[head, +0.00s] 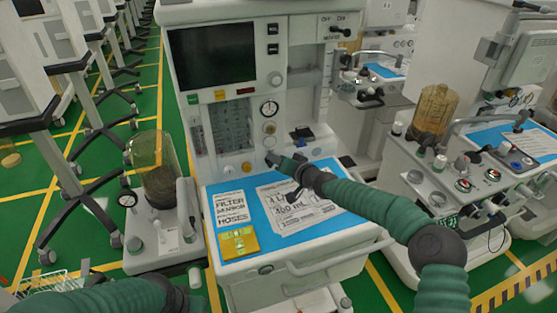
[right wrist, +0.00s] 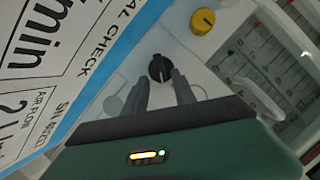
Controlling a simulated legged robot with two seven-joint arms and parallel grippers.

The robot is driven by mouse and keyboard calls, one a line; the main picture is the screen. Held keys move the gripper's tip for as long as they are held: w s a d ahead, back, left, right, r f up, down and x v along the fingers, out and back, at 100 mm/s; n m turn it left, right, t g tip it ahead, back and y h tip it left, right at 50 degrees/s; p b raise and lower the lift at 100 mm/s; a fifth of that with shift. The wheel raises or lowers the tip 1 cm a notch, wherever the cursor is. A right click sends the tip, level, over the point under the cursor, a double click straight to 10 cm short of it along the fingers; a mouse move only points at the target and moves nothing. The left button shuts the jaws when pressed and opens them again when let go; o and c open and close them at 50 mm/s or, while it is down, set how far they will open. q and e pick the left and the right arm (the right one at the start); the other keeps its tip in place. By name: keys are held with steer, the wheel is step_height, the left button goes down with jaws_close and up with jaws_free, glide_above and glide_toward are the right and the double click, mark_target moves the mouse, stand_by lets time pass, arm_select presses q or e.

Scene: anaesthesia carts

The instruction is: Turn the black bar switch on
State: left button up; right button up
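A black switch (head: 340,31) sits at the upper right of the central machine beside OFF and ON lettering. In the right wrist view a round black knob with a raised bar (right wrist: 160,68) is on the pale panel. My right gripper (head: 270,158) is at the lower front panel of the machine, well below the OFF/ON switch. In the right wrist view its two fingers (right wrist: 159,85) are apart, with the black knob just beyond and between their tips; contact cannot be told. The gripper hides this knob in the head view. My left arm shows at the lower left, its fingers out of view.
A yellow knob (right wrist: 203,21) is near the black knob. A blue work surface (head: 262,231) with printed labels lies under my right arm. A clear canister (head: 155,165) stands at left. Another cart (head: 470,185) stands at right. Green floor shows at left.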

steer(key=shift+r, duration=0.15)
steer(key=shift+s+d+r, duration=0.1)
steer(key=shift+s, duration=0.15)
steer(key=p+v, duration=0.1)
steer(key=v, duration=1.5)
steer(key=shift+o, duration=0.2)
